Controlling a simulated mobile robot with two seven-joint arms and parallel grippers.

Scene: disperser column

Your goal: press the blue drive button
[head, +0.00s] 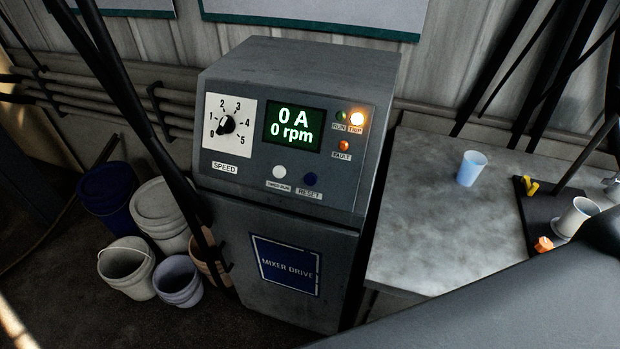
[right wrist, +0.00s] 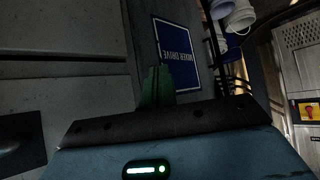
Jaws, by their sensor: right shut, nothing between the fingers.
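The grey mixer drive cabinet (head: 290,120) stands in the middle of the head view. The display (head: 295,124) reads 0 A and 0 rpm. My right gripper (right wrist: 158,72) shows in the right wrist view with its green fingers together and empty, near the blue MIXER DRIVE sign (right wrist: 178,55). The buttons are outside that view. My left gripper is in neither view.
The TRIP lamp (head: 357,119) glows; the speed dial (head: 227,125) points near 0. Right of the cabinet, a bench (head: 430,235) carries a pale blue cup (head: 471,168) and a dark stand base (head: 545,215). Several buckets (head: 127,270) stand at left. Dark poles cross the left side.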

